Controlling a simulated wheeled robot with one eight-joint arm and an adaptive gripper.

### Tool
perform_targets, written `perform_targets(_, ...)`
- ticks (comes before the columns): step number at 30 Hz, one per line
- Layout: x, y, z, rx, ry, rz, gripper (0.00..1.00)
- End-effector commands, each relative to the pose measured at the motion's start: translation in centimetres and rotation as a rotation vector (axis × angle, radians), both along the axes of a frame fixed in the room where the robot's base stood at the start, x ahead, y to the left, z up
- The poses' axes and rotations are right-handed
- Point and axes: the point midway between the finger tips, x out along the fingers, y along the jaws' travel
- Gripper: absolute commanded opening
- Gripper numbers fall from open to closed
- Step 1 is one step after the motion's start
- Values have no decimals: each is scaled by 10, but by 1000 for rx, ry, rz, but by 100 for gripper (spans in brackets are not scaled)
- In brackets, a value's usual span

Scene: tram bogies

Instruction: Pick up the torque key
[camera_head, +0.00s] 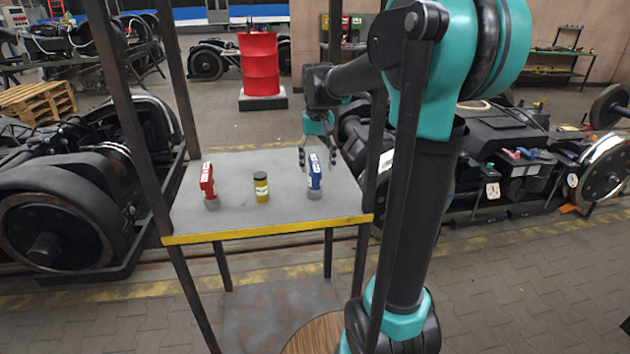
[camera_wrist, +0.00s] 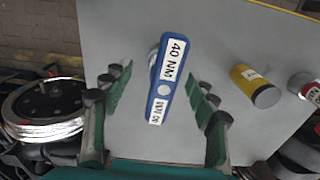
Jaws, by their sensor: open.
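A blue torque key (camera_head: 314,178) with white labels stands upright in a grey round base at the right of the grey table. In the wrist view the blue key (camera_wrist: 173,72) reads "40 NM" and sits between the two fingers, slightly tilted in the picture. My gripper (camera_head: 317,158) is open at the key's upper part, with one finger on either side. In the wrist view gaps show between the key and both fingers of my gripper (camera_wrist: 162,84). A similar red tool (camera_head: 207,182) stands in a grey base at the table's left.
A yellow can (camera_head: 261,188) with a dark lid stands mid-table and also shows in the wrist view (camera_wrist: 250,80). The table (camera_head: 240,219) has a yellow front edge and dark posts at its corners. Bogies with wheels (camera_head: 55,220) flank it. A red barrel (camera_head: 259,65) stands behind.

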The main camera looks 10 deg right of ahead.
Motion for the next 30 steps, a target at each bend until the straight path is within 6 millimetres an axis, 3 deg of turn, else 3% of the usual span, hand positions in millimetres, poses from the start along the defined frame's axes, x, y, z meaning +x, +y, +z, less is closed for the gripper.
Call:
perform_targets(5,1,1,-10,0,0,0,59)
perform_targets(15,9,6,-52,0,0,0,59)
perform_targets(24,9,6,-57,0,0,0,59)
perform_targets(30,9,6,-57,0,0,0,35)
